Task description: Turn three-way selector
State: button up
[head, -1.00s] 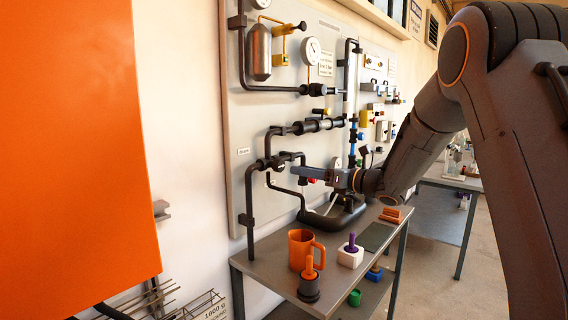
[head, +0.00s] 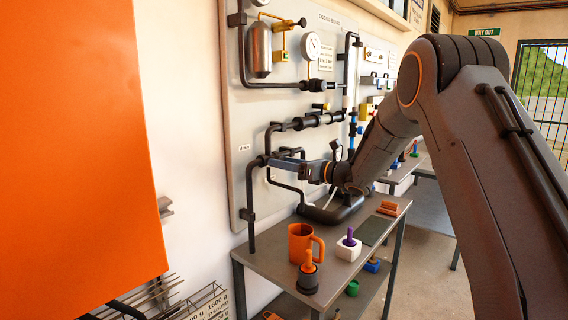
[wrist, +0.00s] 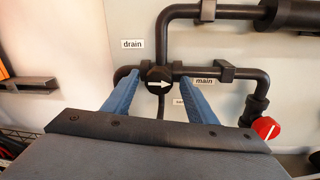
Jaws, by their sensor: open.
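The three-way selector (wrist: 158,82) is a dark round knob with a white arrow on a black pipe junction in the wrist view. Its arrow points right, towards the "main" label (wrist: 204,81); the "drain" label (wrist: 133,44) is at its upper left. A third label (wrist: 180,101) below is partly hidden by my right finger. My gripper (wrist: 171,78) is open, one blue finger on each side of the selector as seen; contact cannot be told. In the head view my gripper (head: 284,159) is at the lower left pipework, hiding the selector.
A red knob (wrist: 266,128) sits right of my fingers. Black pipes (wrist: 185,12) run above. Below my arm, a table (head: 265,262) carries an orange mug (head: 301,243) and a white block with a purple peg (head: 348,250). A large orange panel (head: 75,150) fills the left.

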jog(key=c, duration=1.1)
jog(key=shift+o, duration=0.2)
jog(key=shift+f+m+b, duration=0.1)
jog(key=shift+m+b, duration=0.3)
jog(key=shift+b, duration=0.1)
jog(key=m+b, duration=0.2)
jog(key=b, duration=0.1)
jog(key=shift+f+m, duration=0.1)
jog(key=shift+m, duration=0.3)
jog(key=m+b, duration=0.3)
jog(key=m, duration=0.1)
jog(key=shift+m+t, duration=0.3)
jog(key=shift+m, duration=0.1)
jog(key=m+b, duration=0.1)
jog(key=m, duration=0.3)
jog(key=shift+m+t+b, duration=0.3)
jog(key=shift+m+t, duration=0.1)
jog(key=m, duration=0.4)
jog(key=shift+m, duration=0.6)
